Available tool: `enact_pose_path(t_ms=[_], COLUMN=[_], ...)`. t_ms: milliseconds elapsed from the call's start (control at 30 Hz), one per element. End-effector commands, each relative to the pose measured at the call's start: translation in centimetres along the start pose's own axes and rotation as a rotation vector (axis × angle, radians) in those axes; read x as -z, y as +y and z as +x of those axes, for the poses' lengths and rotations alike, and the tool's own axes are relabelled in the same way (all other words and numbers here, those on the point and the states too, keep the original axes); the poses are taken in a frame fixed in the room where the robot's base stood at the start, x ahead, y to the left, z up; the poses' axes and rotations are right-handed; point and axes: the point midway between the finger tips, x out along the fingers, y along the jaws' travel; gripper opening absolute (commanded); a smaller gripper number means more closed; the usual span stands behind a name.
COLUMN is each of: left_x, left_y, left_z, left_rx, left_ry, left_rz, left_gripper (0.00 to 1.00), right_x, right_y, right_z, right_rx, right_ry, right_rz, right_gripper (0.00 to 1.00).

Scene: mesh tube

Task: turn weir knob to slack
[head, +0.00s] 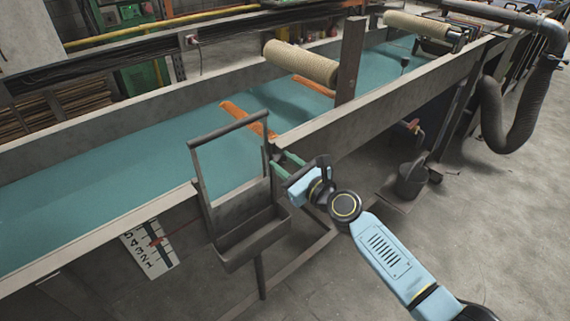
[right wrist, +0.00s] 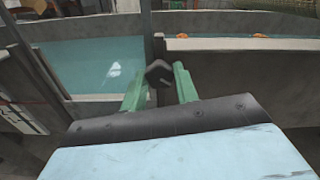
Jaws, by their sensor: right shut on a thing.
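The weir knob (right wrist: 158,72) is a small dark faceted knob between the green fingers of my right gripper (right wrist: 157,80) in the right wrist view. In the head view my right gripper (head: 279,165) reaches in from the right to the right post of a grey metal weir frame (head: 229,126). Its fingers are shut on the knob, which is mostly hidden there. A white number plate (head: 142,262) with a red pointer (head: 157,241) hangs left of the frame; the marked word for slack cannot be read. My left gripper is not in view.
A long trough of teal water (head: 110,180) with concrete walls runs behind the frame. A bucket (head: 411,180) stands right of my arm. Floor at the right is open.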

Motion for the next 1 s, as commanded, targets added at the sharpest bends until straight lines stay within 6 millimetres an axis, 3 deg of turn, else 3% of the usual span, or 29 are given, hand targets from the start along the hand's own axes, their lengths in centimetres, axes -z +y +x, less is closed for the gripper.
enact_pose_path(t_ms=[433, 667, 967, 1000], left_x=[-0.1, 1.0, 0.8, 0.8], left_y=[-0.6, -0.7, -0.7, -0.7], left_z=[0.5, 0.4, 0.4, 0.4], left_rx=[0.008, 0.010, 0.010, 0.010], left_ry=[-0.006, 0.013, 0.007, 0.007], left_rz=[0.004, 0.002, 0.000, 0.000], left_gripper=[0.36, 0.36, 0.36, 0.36], right_x=[0.0, 0.0, 0.0, 0.0], right_y=[0.0, 0.0, 0.0, 0.0], right_z=[0.0, 0.0, 0.0, 0.0], right_rx=[0.001, 0.000, 0.000, 0.000], right_ry=[0.000, 0.000, 0.000, 0.000], right_rz=[-0.229, -0.259, -0.260, -0.260], right_gripper=[0.07, 0.07, 0.07, 0.31])
